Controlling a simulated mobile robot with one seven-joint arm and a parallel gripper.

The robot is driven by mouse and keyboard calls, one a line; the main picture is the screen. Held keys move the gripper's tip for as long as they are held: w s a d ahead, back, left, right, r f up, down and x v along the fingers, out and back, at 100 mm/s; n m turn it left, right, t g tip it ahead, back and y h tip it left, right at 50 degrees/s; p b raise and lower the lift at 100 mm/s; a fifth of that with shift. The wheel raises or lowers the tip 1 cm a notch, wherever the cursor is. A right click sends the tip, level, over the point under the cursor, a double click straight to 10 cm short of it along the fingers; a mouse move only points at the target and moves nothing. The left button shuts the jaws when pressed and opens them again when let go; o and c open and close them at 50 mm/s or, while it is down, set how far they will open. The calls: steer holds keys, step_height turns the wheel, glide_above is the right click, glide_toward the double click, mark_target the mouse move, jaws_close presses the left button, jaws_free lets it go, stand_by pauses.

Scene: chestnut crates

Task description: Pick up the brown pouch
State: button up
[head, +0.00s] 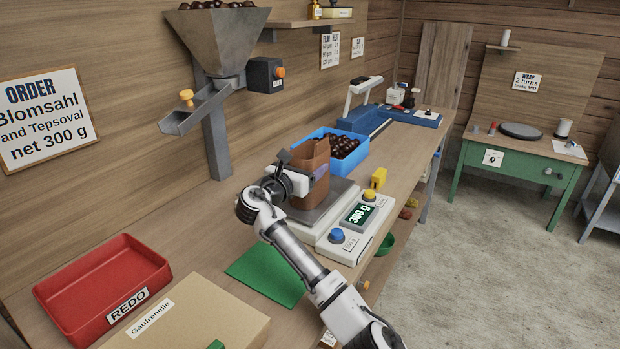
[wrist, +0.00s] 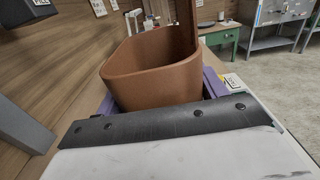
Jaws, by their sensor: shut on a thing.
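The brown pouch (head: 312,160) stands upright and open-topped on the weighing plate of the scale (head: 330,207). My gripper (head: 319,172) reaches it from the left side and is shut on it. In the wrist view the pouch (wrist: 155,70) fills the middle, with a purple finger pad at each side of it. What is inside the pouch is hidden. The scale's display (head: 360,215) reads 380 g.
A blue crate of chestnuts (head: 328,136) stands just behind the pouch. A metal hopper (head: 218,45) with a chute hangs at the left. A red REDO tray (head: 100,290), a green mat (head: 265,275) and a cardboard box (head: 190,320) lie in front. A yellow block (head: 378,178) is beside the scale.

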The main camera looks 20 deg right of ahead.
steer(key=c, duration=0.5)
step_height(320, 180, up, 10)
steer(key=b, duration=0.1)
steer(key=shift+b, duration=0.35)
steer(key=shift+r, duration=0.1)
